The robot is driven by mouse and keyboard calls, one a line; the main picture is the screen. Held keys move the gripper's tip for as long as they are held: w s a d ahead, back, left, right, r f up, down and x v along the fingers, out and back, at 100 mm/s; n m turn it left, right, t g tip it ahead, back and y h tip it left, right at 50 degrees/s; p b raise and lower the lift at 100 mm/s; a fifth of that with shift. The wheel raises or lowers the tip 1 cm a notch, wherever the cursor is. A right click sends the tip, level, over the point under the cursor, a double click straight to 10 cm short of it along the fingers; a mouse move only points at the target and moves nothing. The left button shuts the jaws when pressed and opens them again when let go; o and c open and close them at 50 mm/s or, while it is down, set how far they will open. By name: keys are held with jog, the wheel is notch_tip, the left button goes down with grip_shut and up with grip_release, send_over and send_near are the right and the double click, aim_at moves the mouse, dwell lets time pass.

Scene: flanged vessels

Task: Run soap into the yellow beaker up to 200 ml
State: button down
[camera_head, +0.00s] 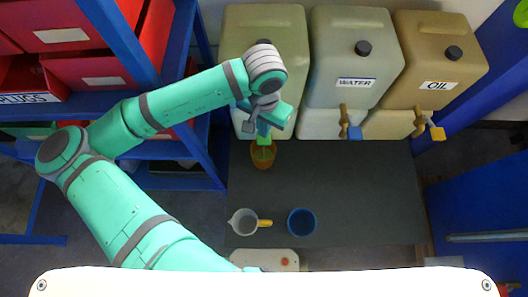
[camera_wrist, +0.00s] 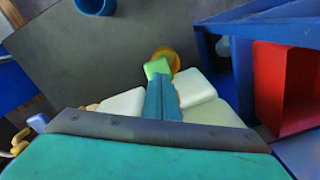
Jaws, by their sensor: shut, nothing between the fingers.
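The yellow beaker (camera_head: 263,161) stands on the dark bench top below the left canister (camera_head: 265,35). It also shows in the wrist view (camera_wrist: 172,57), partly hidden behind a green block (camera_wrist: 157,67). The green block, which looks like a tap handle, sits above the beaker in the head view (camera_head: 264,142). My gripper (camera_head: 264,128) is shut and empty, its fingertips close to or touching the green block. In the wrist view, the closed fingers (camera_wrist: 162,90) point at it. My arm hides the left canister's label and most of its tap. The beaker's level and markings cannot be read.
The WATER canister (camera_head: 350,60) has a blue tap handle (camera_head: 354,133); the OIL canister (camera_head: 440,60) has an orange one (camera_head: 437,134). A clear jug (camera_head: 243,222) with a yellow handle and a blue cup (camera_head: 301,222) stand nearer the front. The bench's right side is clear.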

notch_tip(320, 180, up, 8)
dwell(0.7)
dwell(0.4)
